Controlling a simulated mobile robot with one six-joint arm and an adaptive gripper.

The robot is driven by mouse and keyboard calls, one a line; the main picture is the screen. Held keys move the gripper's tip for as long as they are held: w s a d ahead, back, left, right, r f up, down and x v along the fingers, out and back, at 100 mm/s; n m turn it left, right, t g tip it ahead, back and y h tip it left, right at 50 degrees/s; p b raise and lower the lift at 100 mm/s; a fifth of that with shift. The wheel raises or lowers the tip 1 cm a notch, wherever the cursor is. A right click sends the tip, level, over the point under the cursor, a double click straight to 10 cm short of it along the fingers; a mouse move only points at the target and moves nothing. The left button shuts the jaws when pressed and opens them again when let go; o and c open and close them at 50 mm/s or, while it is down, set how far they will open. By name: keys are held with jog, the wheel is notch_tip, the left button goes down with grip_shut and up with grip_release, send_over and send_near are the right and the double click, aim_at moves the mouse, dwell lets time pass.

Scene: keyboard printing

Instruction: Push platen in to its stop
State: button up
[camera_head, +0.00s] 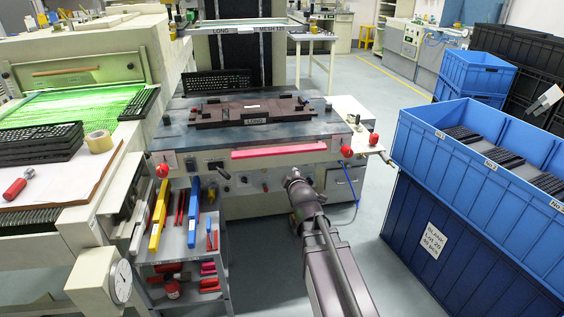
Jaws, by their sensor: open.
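The platen is a dark brown fixture plate (240,112) with a "LONG" label on its front edge. It lies on the blue-grey table (190,140) of the printing machine, which stands in front of me. How far in the platen sits cannot be told from this view. My arm reaches up from the bottom centre, and my gripper (292,176) is at its far end, in front of the machine's front panel and below the platen. It is apart from the platen. Its fingers are small and partly hidden, but it is open and I see nothing held in it.
A pink-red squeegee strip (279,149) lies along the machine front, with red knobs (347,152) near its corners. Blue crates (480,150) stand close on the right. A tool cart (183,240) and a conveyor dryer (85,85) are on the left. A screen frame labelled "LONG MESH 120" (240,29) is behind.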

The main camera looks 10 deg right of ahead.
jog(key=n+t+b, duration=0.2)
jog(key=b, duration=0.1)
jog(key=w+n+t+b, duration=0.1)
jog(key=n+t+b, duration=0.1)
jog(key=b, duration=0.1)
jog(key=w+f+n+t+b, duration=0.1)
jog(key=n+t+b, duration=0.1)
jog(key=b, duration=0.1)
jog(key=shift+w+f+y+b, duration=0.1)
jog(key=shift+w+y+b, duration=0.1)
jog(key=shift+y+b, duration=0.1)
